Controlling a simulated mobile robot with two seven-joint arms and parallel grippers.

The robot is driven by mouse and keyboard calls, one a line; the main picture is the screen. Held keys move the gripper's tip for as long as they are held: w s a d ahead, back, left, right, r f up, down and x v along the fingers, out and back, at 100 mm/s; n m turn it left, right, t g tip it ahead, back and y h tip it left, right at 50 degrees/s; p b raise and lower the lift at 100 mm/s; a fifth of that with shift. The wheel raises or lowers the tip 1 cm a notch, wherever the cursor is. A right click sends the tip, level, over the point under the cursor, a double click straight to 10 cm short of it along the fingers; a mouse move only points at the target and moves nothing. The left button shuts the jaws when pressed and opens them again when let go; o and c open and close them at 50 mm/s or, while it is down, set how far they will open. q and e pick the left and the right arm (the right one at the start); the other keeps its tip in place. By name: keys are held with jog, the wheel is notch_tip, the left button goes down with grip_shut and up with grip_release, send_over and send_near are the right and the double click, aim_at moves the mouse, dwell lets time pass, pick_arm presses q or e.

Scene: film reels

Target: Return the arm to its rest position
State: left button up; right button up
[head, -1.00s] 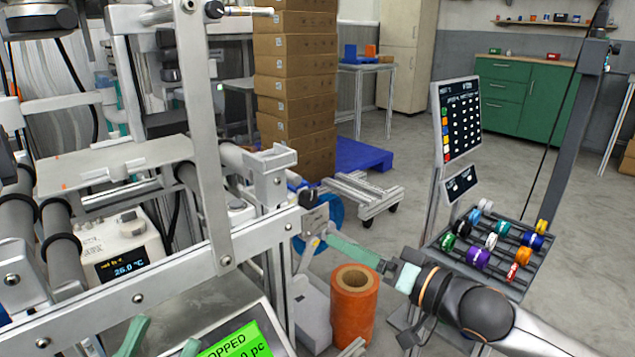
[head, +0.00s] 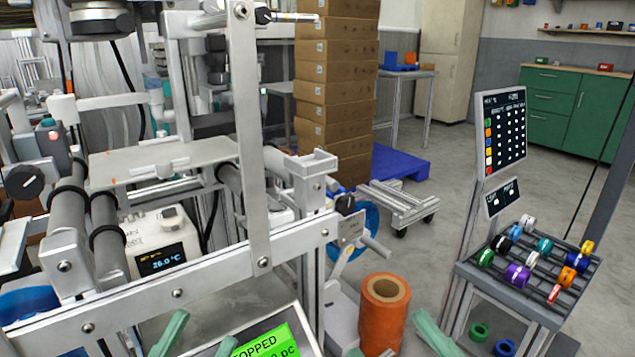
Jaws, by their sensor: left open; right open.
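My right gripper (head: 430,332) shows at the bottom edge, right of the orange roll, as a pale green finger; the rest of it and its arm are below the picture. It is open and holds nothing that I can see. It is apart from the grey hand crank (head: 352,228) on the machine's frame, which has a light handle (head: 376,247). My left gripper (head: 198,338) is at the bottom edge, its two green fingers spread apart in front of the green-lit screen (head: 264,343).
The machine's metal rail (head: 205,284) crosses the left side. An orange roll (head: 384,311) stands on the floor. A rack (head: 530,268) of coloured reels, with a board (head: 501,133) above it, stands at right. Stacked cartons (head: 335,88) stand behind.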

pick_arm(q)
jog(key=w+a+f+n+g+y+p, duration=0.3)
jog(key=w+n+y+p, duration=0.55)
jog(key=p, duration=1.15)
pick_arm(e)
jog(key=w+d+f+m+h, duration=0.2)
jog(key=w+d+m+h, duration=0.5)
jog(key=m+h, duration=0.8)
pick_arm(q)
jog(key=s+a+f+n+g+y+p, duration=0.1)
jog(key=s+f+g+y+p, duration=0.3)
jog(key=s+g+p, duration=0.5)
jog(key=s+a+f+p, duration=0.1)
jog(key=s+p, duration=0.1)
jog(key=p, duration=0.7)
jog(key=shift+a+f+n, duration=0.15)
jog(key=shift+f+n, duration=0.15)
jog(key=shift+n, duration=0.05)
pick_arm(e)
jog(key=s+d+f+m+g+h, duration=0.1)
jog(key=s+d+f+m+g, duration=0.1)
jog(key=s+f+m+g, duration=0.3)
jog(key=s+g, duration=0.3)
jog(key=s, duration=0.2)
jog(key=shift+f+h, duration=0.35)
jog(key=shift+h, duration=0.05)
